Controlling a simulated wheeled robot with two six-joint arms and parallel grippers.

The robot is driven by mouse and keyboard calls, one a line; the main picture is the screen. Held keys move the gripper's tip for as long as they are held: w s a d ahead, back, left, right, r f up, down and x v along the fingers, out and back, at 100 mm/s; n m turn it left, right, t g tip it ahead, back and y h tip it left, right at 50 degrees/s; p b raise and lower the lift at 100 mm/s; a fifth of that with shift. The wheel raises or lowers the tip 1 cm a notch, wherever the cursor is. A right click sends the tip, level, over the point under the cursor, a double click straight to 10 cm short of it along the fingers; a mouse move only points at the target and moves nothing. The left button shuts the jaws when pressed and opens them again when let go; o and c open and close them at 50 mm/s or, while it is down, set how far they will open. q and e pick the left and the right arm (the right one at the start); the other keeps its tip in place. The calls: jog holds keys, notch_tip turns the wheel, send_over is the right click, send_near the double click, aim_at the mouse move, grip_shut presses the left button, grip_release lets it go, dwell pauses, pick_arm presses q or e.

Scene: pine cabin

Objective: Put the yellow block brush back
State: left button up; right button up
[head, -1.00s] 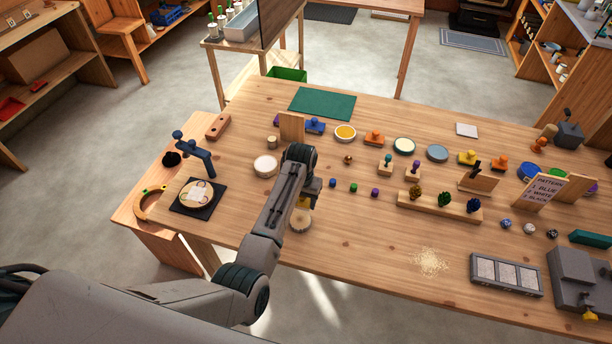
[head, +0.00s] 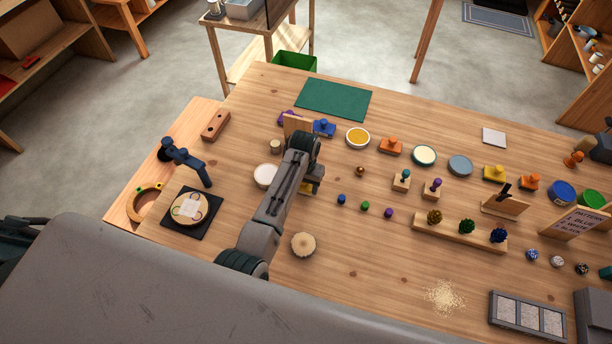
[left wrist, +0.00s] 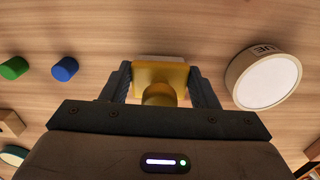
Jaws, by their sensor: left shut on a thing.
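The yellow block brush (left wrist: 160,76) is between the fingers of my left gripper (left wrist: 162,88) in the left wrist view. Its yellow block and round knob show, with a pale edge beyond the block. In the head view my left gripper (head: 312,188) hangs over the table, and only a bit of yellow brush (head: 306,190) shows beneath it. A round wooden slice (head: 303,245) lies nearer me, apart from the gripper. Whether the brush touches the table cannot be told. My right gripper is not in view.
A pale round dish (head: 265,176) is close beside the gripper, also in the wrist view (left wrist: 268,82). Small blue (head: 341,199), green and purple pegs lie to the right. A second yellow block (head: 494,173) stands farther right. A wooden upright (head: 296,127) stands behind.

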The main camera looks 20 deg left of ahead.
pick_arm(q)
jog(key=shift+w+f, duration=0.3)
jog(key=shift+f, duration=0.3)
jog(key=shift+w+f, duration=0.15)
jog(key=shift+w, duration=0.05)
jog(key=o, duration=0.8)
jog(key=shift+o, duration=0.8)
jog(key=shift+s, duration=0.2)
jog(key=shift+s+r, duration=0.2)
jog(key=shift+r, duration=0.05)
jog(key=shift+w+r, duration=0.15)
jog(key=shift+r, duration=0.05)
notch_tip(320, 180, up, 10)
jog(key=b, duration=0.2)
jog(key=shift+r+b, duration=0.15)
jog(key=shift+b, duration=0.2)
jog(key=shift+r, duration=0.6)
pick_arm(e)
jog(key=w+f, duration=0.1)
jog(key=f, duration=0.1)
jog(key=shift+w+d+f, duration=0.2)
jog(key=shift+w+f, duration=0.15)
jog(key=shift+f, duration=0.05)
